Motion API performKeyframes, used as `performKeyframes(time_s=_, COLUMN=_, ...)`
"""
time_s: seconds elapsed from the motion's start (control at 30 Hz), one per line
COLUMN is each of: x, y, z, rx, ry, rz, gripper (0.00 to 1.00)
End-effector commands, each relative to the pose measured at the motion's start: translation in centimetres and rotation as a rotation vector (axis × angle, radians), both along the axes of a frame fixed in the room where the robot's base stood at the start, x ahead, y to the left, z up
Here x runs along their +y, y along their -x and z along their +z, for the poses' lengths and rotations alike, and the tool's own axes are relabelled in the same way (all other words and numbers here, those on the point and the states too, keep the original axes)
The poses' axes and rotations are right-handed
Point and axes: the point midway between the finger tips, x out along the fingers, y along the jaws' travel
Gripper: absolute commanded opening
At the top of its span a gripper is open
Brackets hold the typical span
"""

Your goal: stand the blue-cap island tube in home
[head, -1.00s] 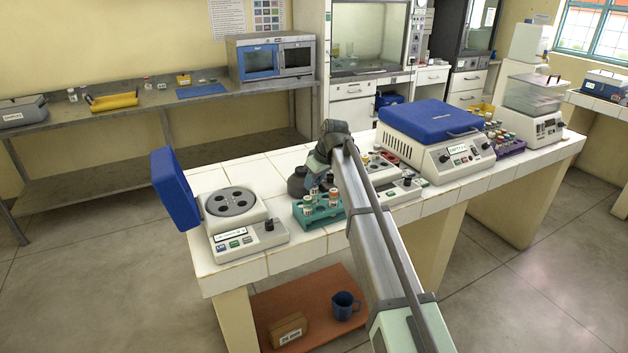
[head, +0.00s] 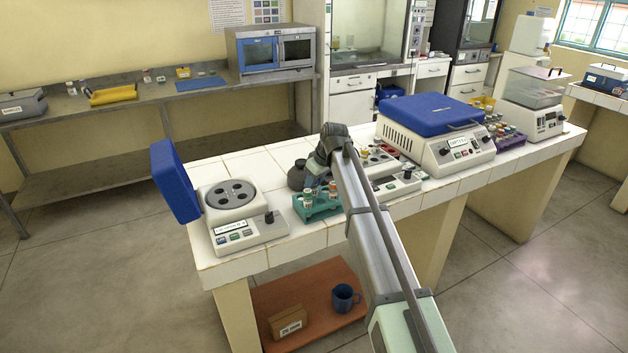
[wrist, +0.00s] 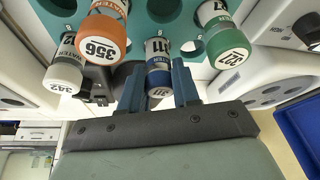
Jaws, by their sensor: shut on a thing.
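A blue-cap tube (wrist: 158,77) with a white label sits between the fingers of my gripper (wrist: 158,88) in the wrist view. The gripper is shut on it near the cap. The tube's far end meets the teal rack (wrist: 150,12) at a hole; how deep it sits I cannot tell. In the head view my gripper (head: 318,178) is over the back of the same teal rack (head: 318,212), partly hidden by my arm. The blue-cap tube cannot be made out there.
Orange-cap (wrist: 100,40), green-cap (wrist: 228,48) and white-cap (wrist: 64,76) tubes stand close around the held tube. A centrifuge with an open blue lid (head: 175,180) is left of the rack. A white device (head: 395,183) is to the right. A dark round bottle (head: 298,175) stands behind.

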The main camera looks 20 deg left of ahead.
Motion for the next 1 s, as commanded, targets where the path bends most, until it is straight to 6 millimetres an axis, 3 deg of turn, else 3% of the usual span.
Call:
performKeyframes(time_s=0.13, x=0.01, y=-0.02, z=0.05, rx=0.000, ry=-0.001, rz=0.000, gripper=0.02)
performKeyframes(time_s=0.17, x=0.01, y=-0.02, z=0.05, rx=0.000, ry=-0.001, rz=0.000, gripper=0.32)
performKeyframes(time_s=0.47, x=0.01, y=-0.01, z=0.03, rx=0.000, ry=0.000, rz=0.000, gripper=0.61)
performKeyframes(time_s=0.63, x=0.00, y=0.00, z=0.01, rx=0.000, ry=0.000, rz=0.000, gripper=0.61)
performKeyframes(time_s=0.8, x=0.00, y=-0.01, z=0.01, rx=0.000, ry=0.000, rz=0.000, gripper=0.77)
performKeyframes(time_s=1.0, x=0.00, y=0.00, z=0.01, rx=0.000, ry=0.000, rz=0.000, gripper=0.78)
